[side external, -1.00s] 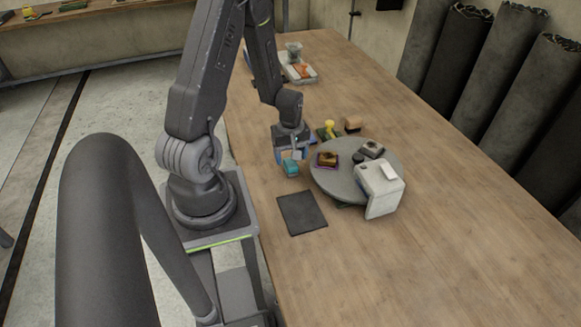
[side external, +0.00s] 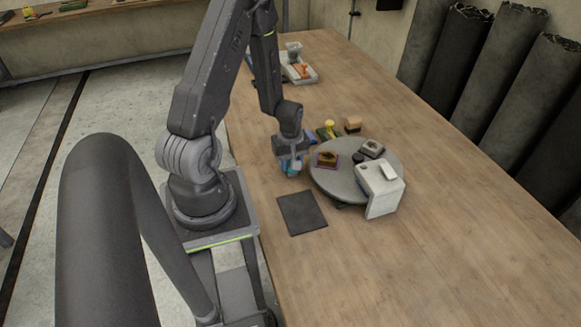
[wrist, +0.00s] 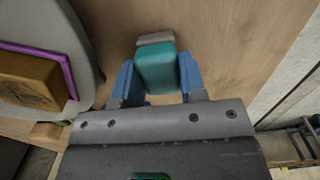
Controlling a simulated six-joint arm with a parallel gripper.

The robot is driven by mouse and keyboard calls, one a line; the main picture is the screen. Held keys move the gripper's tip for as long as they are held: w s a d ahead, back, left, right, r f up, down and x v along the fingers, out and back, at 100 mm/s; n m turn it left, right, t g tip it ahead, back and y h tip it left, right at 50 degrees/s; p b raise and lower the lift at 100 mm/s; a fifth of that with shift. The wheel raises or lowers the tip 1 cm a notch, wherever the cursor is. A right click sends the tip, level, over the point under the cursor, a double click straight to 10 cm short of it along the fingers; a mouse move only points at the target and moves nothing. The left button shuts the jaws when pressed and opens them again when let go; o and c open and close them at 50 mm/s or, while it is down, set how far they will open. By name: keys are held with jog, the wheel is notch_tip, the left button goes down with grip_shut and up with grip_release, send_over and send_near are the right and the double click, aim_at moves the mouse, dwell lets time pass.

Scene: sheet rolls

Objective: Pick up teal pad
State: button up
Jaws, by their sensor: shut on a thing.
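The teal pad (wrist: 156,70) is a small block with a grey-beige end strip, seen in the wrist view between the two blue fingers of my gripper (wrist: 157,80). The fingers are shut on its sides. In the side external view my gripper (side external: 292,168) points down at the table just left of the round grey turntable, and it hides most of the pad. I cannot tell there whether the pad touches the table.
The round grey turntable (side external: 335,183) carries a brown block on a purple-edged base (side external: 327,158), a grey block (side external: 371,149) and a white box-like unit (side external: 380,187). A dark flat mat (side external: 302,213) lies in front. The right tabletop is clear.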

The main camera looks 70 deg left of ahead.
jog(key=shift+c, duration=0.8)
notch_tip(320, 180, up, 10)
jog(key=shift+r, duration=0.1)
